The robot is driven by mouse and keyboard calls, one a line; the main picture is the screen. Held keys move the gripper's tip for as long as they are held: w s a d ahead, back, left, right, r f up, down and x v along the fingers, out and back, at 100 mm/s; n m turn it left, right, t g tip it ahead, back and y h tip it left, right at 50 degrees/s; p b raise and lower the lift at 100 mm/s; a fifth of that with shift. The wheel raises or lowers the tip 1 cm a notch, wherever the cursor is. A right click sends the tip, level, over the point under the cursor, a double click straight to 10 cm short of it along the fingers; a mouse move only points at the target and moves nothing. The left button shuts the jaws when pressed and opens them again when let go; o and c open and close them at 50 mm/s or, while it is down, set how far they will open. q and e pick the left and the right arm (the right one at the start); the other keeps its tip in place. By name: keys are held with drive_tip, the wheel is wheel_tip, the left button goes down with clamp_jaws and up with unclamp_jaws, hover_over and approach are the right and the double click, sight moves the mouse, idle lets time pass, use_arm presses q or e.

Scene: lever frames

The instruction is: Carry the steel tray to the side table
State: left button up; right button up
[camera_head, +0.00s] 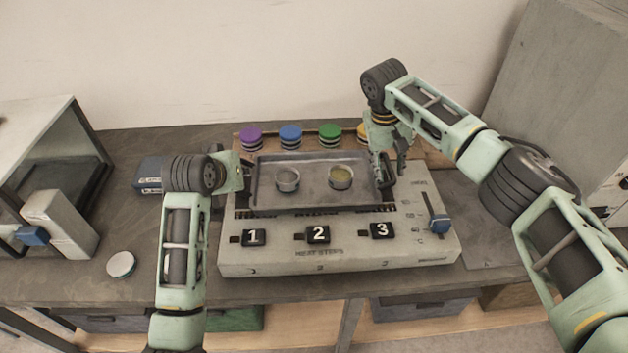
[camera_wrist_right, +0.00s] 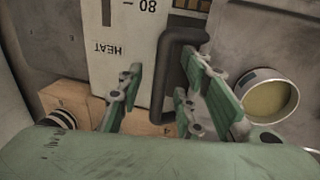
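The steel tray (camera_head: 313,166) sits level on top of the white heating unit (camera_head: 340,255). It holds two small round cups, one grey (camera_head: 288,180) and one with yellowish contents (camera_head: 340,178). My right gripper (camera_head: 393,168) points down at the tray's right end. In the right wrist view its fingers (camera_wrist_right: 160,98) are spread, with the tray's dark right handle (camera_wrist_right: 168,75) between them. My left gripper (camera_head: 240,172) is at the tray's left end; its fingers and the left handle are mostly hidden by the arm. I cannot make out a side table.
Purple, blue, green and yellow lidded jars stand in a wooden rack (camera_head: 306,150) behind the tray. A grey cabinet (camera_head: 560,90) stands right.

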use_arm(q)
drive_tip(key=shift+c, duration=0.5)
use_arm(e)
drive_tip(key=shift+s, duration=0.1)
drive_tip(key=shift+c, duration=0.5)
use_arm(q)
clamp_jaws()
use_arm(e)
drive_tip(key=c, duration=0.4)
clamp_jaws()
use_arm(q)
drive_tip(key=shift+r, duration=0.1)
use_arm(e)
drive_tip(key=shift+r, duration=0.15)
